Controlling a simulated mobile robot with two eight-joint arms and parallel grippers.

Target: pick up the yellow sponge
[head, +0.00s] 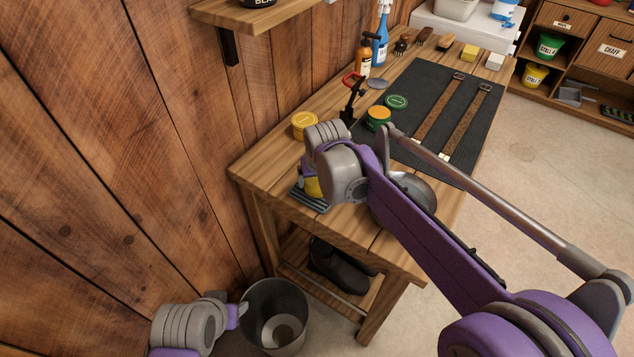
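A yellow piece (312,187), likely the yellow sponge, shows at the near left end of the wooden workbench, just above a grey ribbed dish (309,201). My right gripper (307,179) points down right at it; the wrist and arm hide most of the fingers and part of the yellow piece. I cannot tell whether the fingers are around it or touching it. Another yellow block (469,52) lies at the far end of the bench. My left gripper (236,313) is low at the left by the metal bucket, its fingers not clear.
The workbench (269,166) holds a yellow tin (304,123), an open orange tin (378,117), bottles and a dark mat (426,95) with straps. A rounded metal object (412,190) is partly behind my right arm. A bucket (274,315) stands below; the wooden wall is close on the left.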

